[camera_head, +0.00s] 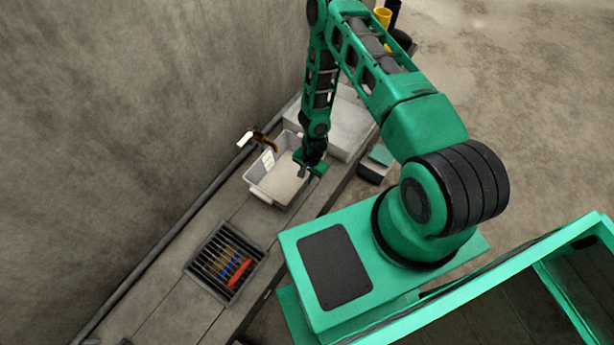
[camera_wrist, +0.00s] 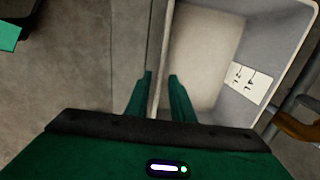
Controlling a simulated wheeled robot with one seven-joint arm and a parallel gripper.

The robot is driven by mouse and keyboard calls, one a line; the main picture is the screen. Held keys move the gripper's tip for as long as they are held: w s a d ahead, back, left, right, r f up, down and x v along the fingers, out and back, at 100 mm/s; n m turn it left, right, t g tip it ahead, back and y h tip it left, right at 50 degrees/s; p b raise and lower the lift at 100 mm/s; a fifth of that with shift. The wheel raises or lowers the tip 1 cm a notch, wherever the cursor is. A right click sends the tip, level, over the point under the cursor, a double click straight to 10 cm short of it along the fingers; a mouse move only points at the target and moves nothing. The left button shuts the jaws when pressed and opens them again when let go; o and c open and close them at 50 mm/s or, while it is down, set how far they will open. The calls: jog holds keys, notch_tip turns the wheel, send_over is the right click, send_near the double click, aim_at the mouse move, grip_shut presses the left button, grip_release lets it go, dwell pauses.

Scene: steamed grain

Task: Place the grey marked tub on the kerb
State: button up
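The grey tub (camera_head: 262,196) is a light rectangular open box with a white marked label on an inner wall. It stands upright on the long concrete kerb (camera_head: 190,287) beside the wall. It also shows in the wrist view (camera_wrist: 205,50), with the label at its right side. My gripper (camera_head: 304,172) is at the tub's right rim. In the wrist view my gripper (camera_wrist: 161,78) has its two fingers apart, one outside and one inside the tub wall, with small gaps showing beside the rim. The tub's underside is hidden.
A pale raised block (camera_head: 345,128) stands just behind the tub. A brown-handled object (camera_head: 262,140) lies near the wall by a pipe (camera_head: 190,213). A drain grate (camera_head: 222,262) with a red item is nearer. Dark-and-green boxes (camera_head: 376,165) stand right of the kerb.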

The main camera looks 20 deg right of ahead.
notch_tip(320, 180, up, 12)
jog(key=s, duration=0.1)
jog(key=shift+d, duration=0.35)
jog(key=shift+r, duration=0.1)
jog(key=d+r+n+h, duration=0.1)
jog(key=d+r, duration=0.4)
jog(key=r, duration=0.5)
jog(key=s+d+r+n, duration=0.1)
jog(key=d+r, duration=0.4)
jog(key=r, duration=0.5)
jog(key=d+r+n+h, duration=0.1)
jog(key=d+r, duration=0.4)
jog(key=r, duration=0.5)
jog(key=s+d+r+g, duration=0.1)
jog(key=s+d+r, duration=0.2)
jog(key=s+r, duration=0.95)
jog(key=s+a+r+n+y, duration=0.1)
jog(key=s+r, duration=0.7)
jog(key=s, duration=0.3)
jog(key=shift+s+a+r+n+y, duration=0.15)
jog(key=shift+a+r+n+y, duration=0.15)
jog(key=shift+n, duration=0.1)
